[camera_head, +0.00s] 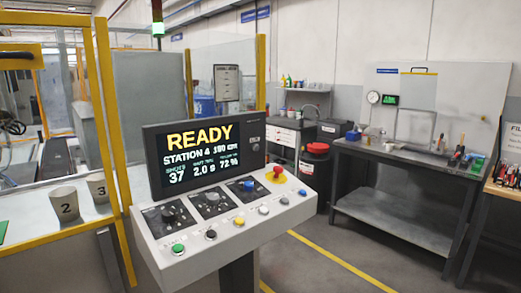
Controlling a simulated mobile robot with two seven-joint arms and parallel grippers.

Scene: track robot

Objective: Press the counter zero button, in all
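A control console (222,230) stands in the centre, its sloped panel facing me. Its screen (205,152) reads READY, with a station line and the figures 37, 2.0 s and 72 %. The labels are too small to read, so I cannot tell which is counter zero. Neither gripper shows.
A yellow-framed enclosure (108,130) stands left, with cups marked 2 (64,204) and 3 (97,187) on a ledge. Floor is clear between console and workbench.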

